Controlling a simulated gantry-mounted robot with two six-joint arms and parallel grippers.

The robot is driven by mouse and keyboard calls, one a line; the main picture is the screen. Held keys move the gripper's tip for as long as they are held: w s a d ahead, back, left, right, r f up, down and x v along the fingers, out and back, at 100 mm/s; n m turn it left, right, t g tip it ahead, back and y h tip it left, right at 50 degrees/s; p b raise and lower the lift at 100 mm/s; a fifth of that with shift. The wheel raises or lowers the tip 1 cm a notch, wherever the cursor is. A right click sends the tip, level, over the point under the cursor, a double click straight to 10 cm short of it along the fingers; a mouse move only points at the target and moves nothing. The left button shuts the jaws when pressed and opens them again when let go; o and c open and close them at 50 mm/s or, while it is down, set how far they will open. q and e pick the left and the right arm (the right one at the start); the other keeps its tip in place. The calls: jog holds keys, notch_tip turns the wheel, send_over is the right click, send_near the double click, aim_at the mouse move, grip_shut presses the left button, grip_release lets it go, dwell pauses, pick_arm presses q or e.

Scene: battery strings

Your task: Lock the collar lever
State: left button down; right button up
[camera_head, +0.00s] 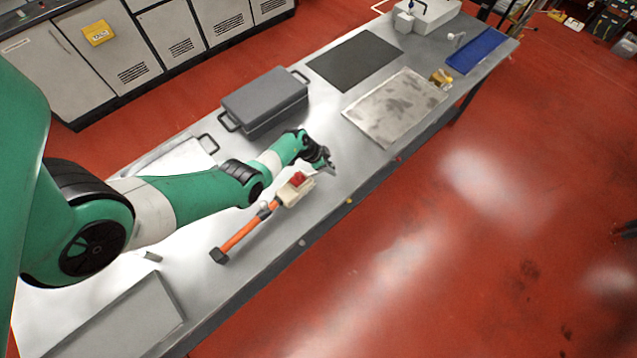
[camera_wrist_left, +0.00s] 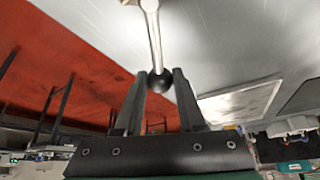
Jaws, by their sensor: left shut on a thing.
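In the head view my left gripper (camera_head: 326,161) is over the middle of the bench, just beyond a beige housing (camera_head: 289,195) with a red part (camera_head: 298,179) on top. An orange bar (camera_head: 240,234) with a black end runs from the housing toward the lower left. In the left wrist view a metal lever (camera_wrist_left: 154,35) ends in a black ball knob (camera_wrist_left: 160,82). My gripper's fingers are shut on the knob, one on each side. The lever's far end meets a tan piece (camera_wrist_left: 129,2) cut off by the frame's top. The collar itself is not clearly seen. My right gripper is in neither view.
A grey lidded case (camera_head: 265,97) stands behind the gripper on the metal bench. A dark mat (camera_head: 354,60) and a stained metal plate (camera_head: 395,106) lie farther right. The bench's front edge is close to the housing. Bare bench lies between housing and plate.

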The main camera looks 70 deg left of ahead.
pick_arm(q)
jog(key=shift+a+n+y+p, duration=0.5)
jog(key=shift+a+n, duration=0.25)
jog(key=shift+n, duration=0.35)
jog(key=shift+r, duration=0.1)
jog(key=shift+s+a+n+y+p, duration=0.1)
jog(key=shift+a+n+y+p, duration=0.2)
jog(key=shift+a+n, duration=0.35)
jog(key=shift+n, duration=0.25)
jog(key=c, duration=0.6)
grip_release()
jog(key=shift+o, duration=0.2)
jog(key=shift+s, duration=0.1)
